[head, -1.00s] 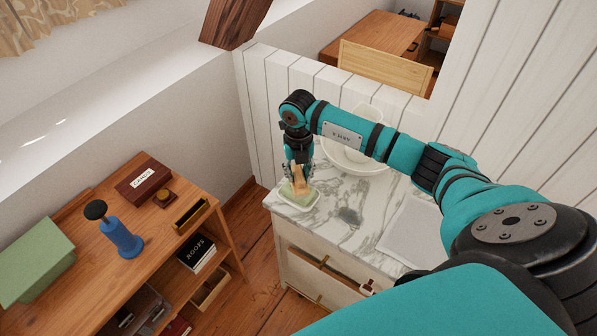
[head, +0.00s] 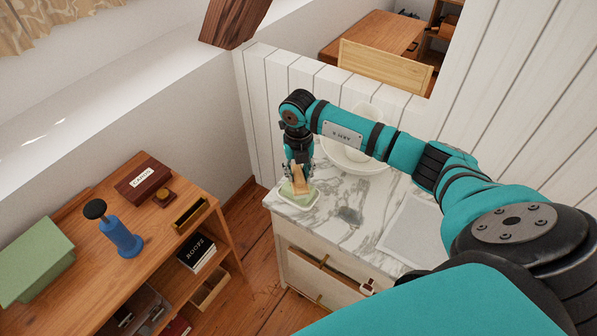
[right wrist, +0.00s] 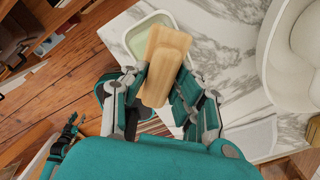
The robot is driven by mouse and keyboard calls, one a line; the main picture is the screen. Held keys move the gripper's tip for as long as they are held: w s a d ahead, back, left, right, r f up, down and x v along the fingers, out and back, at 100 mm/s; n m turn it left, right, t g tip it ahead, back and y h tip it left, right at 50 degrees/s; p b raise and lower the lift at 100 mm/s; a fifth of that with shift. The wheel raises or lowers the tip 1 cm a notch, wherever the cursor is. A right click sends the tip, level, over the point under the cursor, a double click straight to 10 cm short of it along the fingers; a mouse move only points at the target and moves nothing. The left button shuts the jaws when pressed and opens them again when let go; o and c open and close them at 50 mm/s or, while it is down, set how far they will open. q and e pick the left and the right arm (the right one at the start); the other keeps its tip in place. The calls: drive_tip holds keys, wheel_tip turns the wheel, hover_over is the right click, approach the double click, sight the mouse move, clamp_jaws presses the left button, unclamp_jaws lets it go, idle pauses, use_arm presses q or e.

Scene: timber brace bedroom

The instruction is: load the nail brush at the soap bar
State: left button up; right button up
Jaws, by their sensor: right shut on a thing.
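My right gripper (head: 299,172) is shut on the wooden nail brush (head: 300,181) at the left front of the marble counter. The pale brush also shows between the fingers in the right wrist view (right wrist: 165,62). The green soap bar (head: 312,192) lies in a white dish (head: 285,199) directly below the brush. The brush covers part of the soap, and its bristles are hidden, so I cannot tell whether they touch. In the right wrist view, what looks like my left gripper (right wrist: 70,130) is small at the lower left; its jaws are unclear.
A white basin (head: 350,160) stands behind on the marble counter (head: 330,222). A folded white towel (head: 412,228) lies at right, and a grey item (head: 349,215) lies between. At left, a wooden shelf unit (head: 75,225) carries a blue stamp-like tool (head: 121,238) and boxes.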

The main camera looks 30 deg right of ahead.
sight(298, 172)
idle(0.3)
drive_tip(key=shift+r+p, duration=2.5)
drive_tip(key=shift+r, duration=1)
